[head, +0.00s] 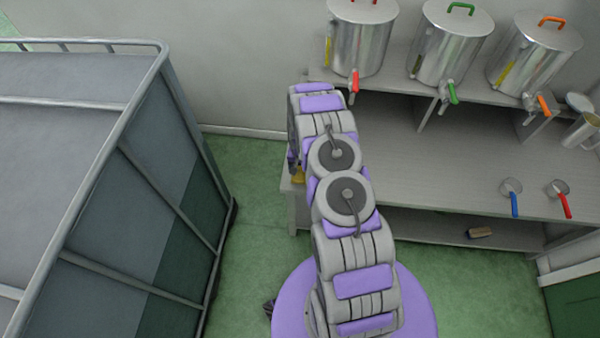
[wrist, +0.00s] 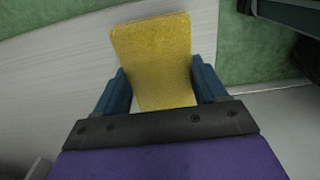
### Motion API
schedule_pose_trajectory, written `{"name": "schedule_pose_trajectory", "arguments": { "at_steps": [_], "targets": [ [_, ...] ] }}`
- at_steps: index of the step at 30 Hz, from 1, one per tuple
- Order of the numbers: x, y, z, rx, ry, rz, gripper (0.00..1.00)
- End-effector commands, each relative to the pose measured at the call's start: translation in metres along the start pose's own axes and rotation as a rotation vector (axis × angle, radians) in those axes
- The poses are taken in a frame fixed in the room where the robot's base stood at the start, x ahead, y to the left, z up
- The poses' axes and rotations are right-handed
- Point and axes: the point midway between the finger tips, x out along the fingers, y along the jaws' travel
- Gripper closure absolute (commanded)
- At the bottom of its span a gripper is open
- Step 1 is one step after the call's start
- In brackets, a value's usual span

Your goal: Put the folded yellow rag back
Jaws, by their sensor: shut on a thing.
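The folded yellow rag (wrist: 152,55) is between the two blue fingers of my gripper (wrist: 162,88) in the wrist view. The gripper is shut on it. Behind the rag in that view are a pale grey board surface and green floor. In the head view only a small yellow bit of the rag (head: 298,175) shows beside my arm, near the left end of the grey bench (head: 400,165). My arm hides most of the gripper there. I cannot tell whether the rag touches the bench.
Three steel cans with red (head: 360,45), green (head: 450,45) and orange (head: 535,55) taps stand on the raised shelf. Blue-handled (head: 513,190) and red-handled (head: 561,192) scoops lie on the bench at right. A brush-like block (head: 479,232) lies below. A large framed tank (head: 140,170) stands left.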

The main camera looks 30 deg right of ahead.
Motion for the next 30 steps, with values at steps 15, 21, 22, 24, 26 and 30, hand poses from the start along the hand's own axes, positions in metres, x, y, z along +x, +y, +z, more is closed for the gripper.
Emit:
{"name": "schedule_pose_trajectory", "arguments": {
  "at_steps": [15, 21, 22, 24, 26, 30],
  "targets": [
    [0.035, -0.005, -0.002, 0.000, 0.001, 0.001, 0.62],
    [0.036, -0.004, -0.003, -0.001, 0.000, 0.000, 0.25],
    [0.036, -0.004, -0.003, 0.000, 0.000, 0.000, 0.22],
    [0.036, -0.004, -0.003, 0.000, 0.000, 0.000, 0.15],
    [0.036, -0.004, -0.003, 0.000, 0.000, 0.000, 0.09],
    [0.036, -0.004, -0.003, 0.000, 0.000, 0.000, 0.03]
  ]
}}
